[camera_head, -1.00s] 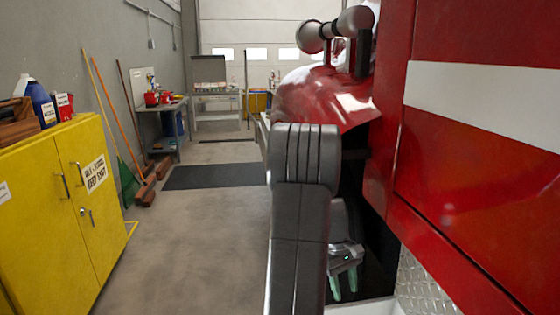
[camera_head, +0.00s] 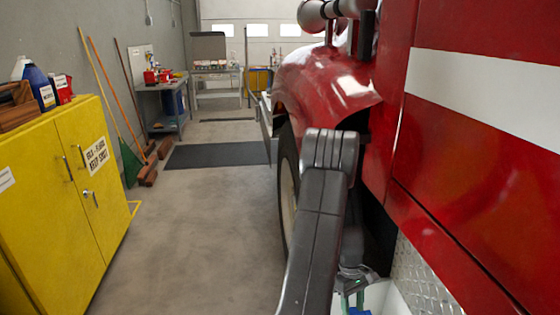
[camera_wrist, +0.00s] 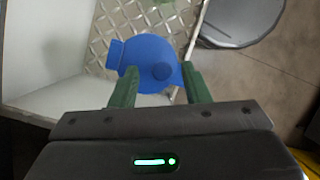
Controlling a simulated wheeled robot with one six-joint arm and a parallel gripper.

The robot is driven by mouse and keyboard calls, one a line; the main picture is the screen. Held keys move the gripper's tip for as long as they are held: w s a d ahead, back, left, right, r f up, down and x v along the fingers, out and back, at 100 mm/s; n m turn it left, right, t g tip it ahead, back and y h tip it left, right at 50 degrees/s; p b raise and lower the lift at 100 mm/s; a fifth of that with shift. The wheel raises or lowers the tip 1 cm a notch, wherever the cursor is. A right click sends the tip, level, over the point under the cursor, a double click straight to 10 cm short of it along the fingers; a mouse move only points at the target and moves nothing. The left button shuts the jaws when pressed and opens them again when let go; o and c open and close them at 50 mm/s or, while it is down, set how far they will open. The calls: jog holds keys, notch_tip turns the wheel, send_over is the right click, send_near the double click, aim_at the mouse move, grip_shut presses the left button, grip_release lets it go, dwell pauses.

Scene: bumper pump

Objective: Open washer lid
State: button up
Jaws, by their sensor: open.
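A blue lid (camera_wrist: 148,52) with a small side tab and a round raised part shows in the wrist view. I take it to be the washer lid. My gripper (camera_wrist: 158,70) is open, its two green fingers at the left and right of the lid's near part. I cannot tell whether the fingers touch it. In the head view my gripper (camera_head: 353,300) is low beside the truck, partly hidden by my arm. A little blue shows at its fingers at the bottom edge. What lies under the lid is hidden.
The red truck (camera_head: 480,160) stands close on the right, with diamond plate (camera_head: 418,278) low down. A white-walled surface (camera_wrist: 50,60) borders the lid. A yellow cabinet (camera_head: 60,200) stands left. The floor (camera_head: 200,225) between is clear, with a dark mat (camera_head: 220,154) beyond.

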jog(key=shift+d+r+y+p, duration=0.45)
jog(key=shift+y+p, duration=0.1)
jog(key=shift+y, duration=0.35)
jog(key=shift+w, duration=0.1)
